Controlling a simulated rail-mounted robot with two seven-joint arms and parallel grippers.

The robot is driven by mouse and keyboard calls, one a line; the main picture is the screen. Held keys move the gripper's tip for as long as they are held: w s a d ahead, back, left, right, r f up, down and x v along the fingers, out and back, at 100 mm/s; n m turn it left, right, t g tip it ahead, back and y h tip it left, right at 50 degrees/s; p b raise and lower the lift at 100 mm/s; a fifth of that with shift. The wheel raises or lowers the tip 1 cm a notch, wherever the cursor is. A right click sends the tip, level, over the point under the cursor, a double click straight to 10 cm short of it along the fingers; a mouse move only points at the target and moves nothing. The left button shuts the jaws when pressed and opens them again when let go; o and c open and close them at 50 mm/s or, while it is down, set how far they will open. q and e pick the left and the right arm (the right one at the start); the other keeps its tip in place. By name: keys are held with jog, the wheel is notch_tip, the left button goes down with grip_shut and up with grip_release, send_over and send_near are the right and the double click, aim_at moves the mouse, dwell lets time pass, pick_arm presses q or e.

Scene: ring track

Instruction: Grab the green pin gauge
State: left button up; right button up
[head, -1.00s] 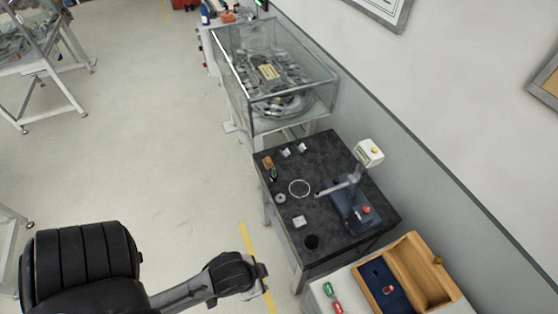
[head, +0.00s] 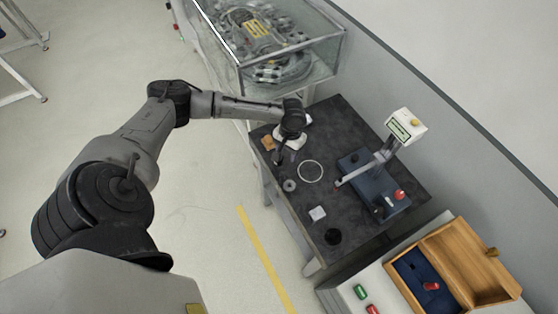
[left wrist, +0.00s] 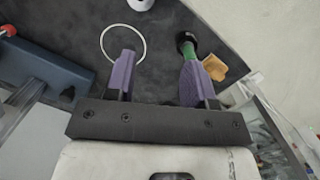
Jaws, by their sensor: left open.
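The green pin gauge (left wrist: 188,51) shows in the left wrist view, a green shaft with a black round end, at the tip of the right-hand purple finger. That finger partly covers it. In the head view I cannot clearly make it out beside the gripper. My left gripper (left wrist: 157,63) is open, its two purple fingers spread with dark table top between them. In the head view my left gripper (head: 287,143) is over the far left part of the black table (head: 285,208). My right gripper is not in view.
A wooden block (left wrist: 214,67) stands close to the gauge. A white ring (head: 310,171), a small metal ring (head: 289,185), a white block (head: 317,213) and a blue measuring stand (head: 372,181) share the table. A glass case (head: 285,65) stands behind; an open wooden box (head: 455,275) is front right.

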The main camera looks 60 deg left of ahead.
pick_arm(q)
jog(key=w+a+r+n+b, duration=0.1)
jog(key=a+n, duration=0.2)
jog(key=a, duration=0.5)
jog(key=f, duration=0.4)
jog(key=d+f, duration=0.1)
jog(key=f, duration=0.3)
jog(key=s+f, duration=0.1)
jog(key=f, duration=0.3)
jog(key=shift+d+f, duration=0.15)
jog(key=shift+d, duration=0.25)
jog(key=c, duration=0.9)
